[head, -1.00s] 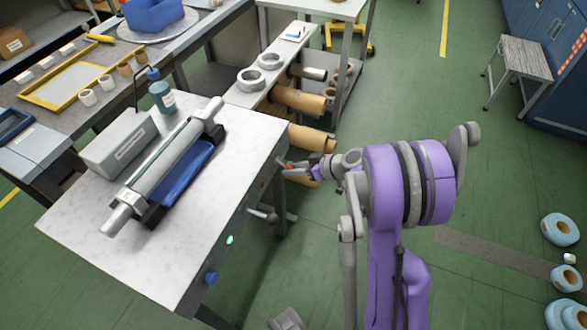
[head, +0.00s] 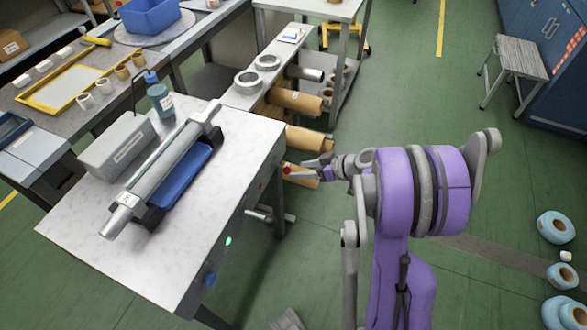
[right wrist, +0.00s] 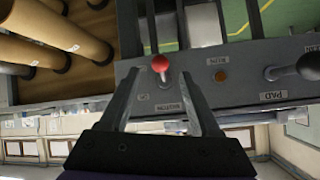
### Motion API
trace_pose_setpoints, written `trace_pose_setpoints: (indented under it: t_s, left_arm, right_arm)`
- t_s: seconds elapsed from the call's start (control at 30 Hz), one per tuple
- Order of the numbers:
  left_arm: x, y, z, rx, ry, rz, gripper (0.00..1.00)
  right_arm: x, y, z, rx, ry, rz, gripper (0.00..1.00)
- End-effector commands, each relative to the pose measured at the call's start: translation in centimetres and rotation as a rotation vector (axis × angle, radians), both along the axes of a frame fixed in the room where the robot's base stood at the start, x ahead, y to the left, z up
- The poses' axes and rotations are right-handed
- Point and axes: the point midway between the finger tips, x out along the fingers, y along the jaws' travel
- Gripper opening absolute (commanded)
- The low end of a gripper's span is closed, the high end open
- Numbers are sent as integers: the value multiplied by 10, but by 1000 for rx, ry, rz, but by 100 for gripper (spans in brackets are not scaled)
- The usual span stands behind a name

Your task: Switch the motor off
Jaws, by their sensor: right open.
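The motor switch is a small lever with a red knob (right wrist: 161,63) on the grey front panel of the bench. Its label in the right wrist view is upside down. In the head view the red knob (head: 287,170) shows at the bench's right edge. Whether a finger touches the lever I cannot tell. My left gripper is out of view.
An amber round lamp or button (right wrist: 220,76) and a dark-knobbed lever labelled PAD (right wrist: 308,66) share the panel. A green light (head: 228,241) glows on the bench front above a blue knob (head: 211,278). Brown rolls (head: 297,101) lie behind.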

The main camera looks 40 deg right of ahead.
Motion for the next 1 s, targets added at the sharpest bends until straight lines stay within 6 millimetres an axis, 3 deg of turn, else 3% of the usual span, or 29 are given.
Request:
trace_pose_setpoints:
  t_s: [0.1,0.33,1.0]
  left_arm:
    - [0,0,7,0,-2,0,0]
    - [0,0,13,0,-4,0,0]
    - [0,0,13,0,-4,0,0]
  right_arm:
    - [-20,-10,16,0,0,-4,64]
    - [-42,-19,31,-1,1,-1,64]
    - [-46,-20,33,0,1,1,64]
